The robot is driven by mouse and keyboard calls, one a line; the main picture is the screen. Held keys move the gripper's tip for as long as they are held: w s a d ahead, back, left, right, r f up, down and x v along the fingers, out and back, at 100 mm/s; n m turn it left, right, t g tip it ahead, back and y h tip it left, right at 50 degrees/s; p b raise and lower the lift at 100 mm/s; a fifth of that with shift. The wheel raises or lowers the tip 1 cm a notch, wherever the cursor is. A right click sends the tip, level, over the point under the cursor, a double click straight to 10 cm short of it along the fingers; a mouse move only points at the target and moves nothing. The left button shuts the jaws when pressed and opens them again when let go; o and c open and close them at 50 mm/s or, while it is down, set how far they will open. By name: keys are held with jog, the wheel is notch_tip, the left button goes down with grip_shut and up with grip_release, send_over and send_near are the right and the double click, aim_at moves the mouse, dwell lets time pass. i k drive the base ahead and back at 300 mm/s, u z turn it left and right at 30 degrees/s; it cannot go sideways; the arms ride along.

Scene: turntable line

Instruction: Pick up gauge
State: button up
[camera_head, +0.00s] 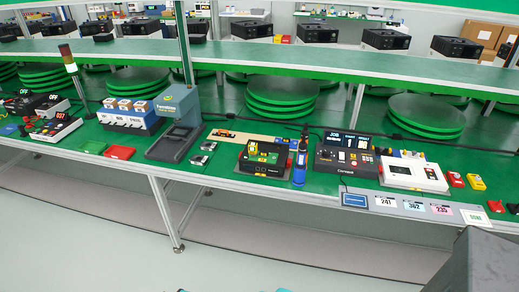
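No object is clearly readable as the gauge at this size. Two small silver and black pieces, a back one (208,146) and a front one (199,160), lie apart on the green worktable (222,180), right of a grey stand-like device (175,140). I cannot tell whether either is the gauge. A black and yellow device with a green board (264,160) sits to their right. My gripper is not in view.
A blue bottle (300,165) stands near the front edge. A control box (345,160), a white box (412,174) and numbered labels (412,206) are at right. A raised shelf (300,60) runs behind; the floor in front is clear.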

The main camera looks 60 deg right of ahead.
aim_at(252, 147)
jog(key=i, duration=1)
jog(key=z, duration=0.05)
